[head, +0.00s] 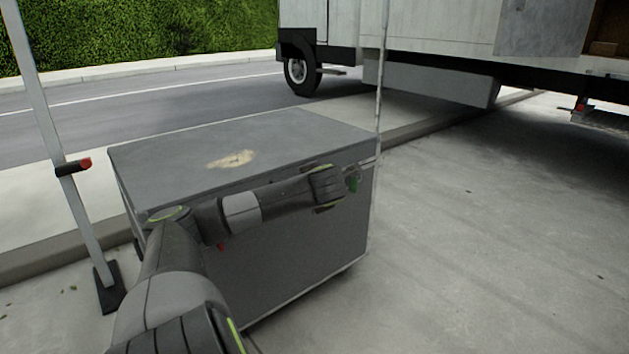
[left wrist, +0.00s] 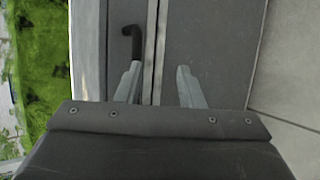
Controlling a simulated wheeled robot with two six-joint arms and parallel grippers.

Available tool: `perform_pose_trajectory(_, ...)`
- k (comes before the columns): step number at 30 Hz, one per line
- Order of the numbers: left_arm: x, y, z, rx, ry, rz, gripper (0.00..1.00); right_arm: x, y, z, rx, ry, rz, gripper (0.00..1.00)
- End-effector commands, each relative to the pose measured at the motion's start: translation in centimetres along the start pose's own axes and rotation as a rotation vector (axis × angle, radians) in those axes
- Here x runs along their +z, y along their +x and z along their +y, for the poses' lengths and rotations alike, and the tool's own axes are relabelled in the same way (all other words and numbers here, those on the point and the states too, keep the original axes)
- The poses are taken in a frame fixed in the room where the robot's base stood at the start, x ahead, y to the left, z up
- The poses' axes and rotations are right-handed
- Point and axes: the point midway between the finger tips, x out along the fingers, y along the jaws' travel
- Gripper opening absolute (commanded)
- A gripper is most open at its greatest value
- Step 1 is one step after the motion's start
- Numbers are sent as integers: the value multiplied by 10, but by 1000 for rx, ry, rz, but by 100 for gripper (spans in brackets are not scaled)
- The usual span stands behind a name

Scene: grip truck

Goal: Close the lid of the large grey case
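The large grey case (head: 290,245) stands on the pavement in the head view. Its lid (head: 300,130) lies down flat over the body, with a pale worn patch on top. In the left wrist view a narrow dark seam runs along the case (left wrist: 205,45); I cannot tell whether the lid is fully seated. My left arm reaches across the front of the case, and my left gripper (head: 362,174) is near its right front corner, just below the lid edge. In the left wrist view its fingers (left wrist: 158,84) are apart with nothing held between them. My right gripper is out of view.
A black handle or latch (left wrist: 133,40) shows beside the left finger. A metal stand pole (head: 55,140) with a red-tipped knob is left of the case, and a thin pole rises at its right corner. A truck (head: 430,40) stands behind. Pavement (head: 500,230) at right is clear.

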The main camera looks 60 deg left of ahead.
Motion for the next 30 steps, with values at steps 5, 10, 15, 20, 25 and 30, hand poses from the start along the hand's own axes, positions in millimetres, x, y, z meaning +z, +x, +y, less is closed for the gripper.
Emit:
perform_pose_trajectory(5, 2, -42, 5, 9, 1, -8, 34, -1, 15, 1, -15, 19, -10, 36)
perform_pose_trajectory(10, 2, -70, 6, 16, -1, -10, 34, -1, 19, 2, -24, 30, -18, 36)
perform_pose_trajectory(15, 2, -85, 6, 20, -2, -10, 34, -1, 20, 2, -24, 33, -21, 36)
perform_pose_trajectory(20, 2, -88, 6, 22, -1, -8, 34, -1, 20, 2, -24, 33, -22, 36)
perform_pose_trajectory(25, 2, -88, 7, 23, -1, -8, 34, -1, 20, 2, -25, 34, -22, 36)
perform_pose_trajectory(30, 2, -88, 7, 23, -1, -9, 34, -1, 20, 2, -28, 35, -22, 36)
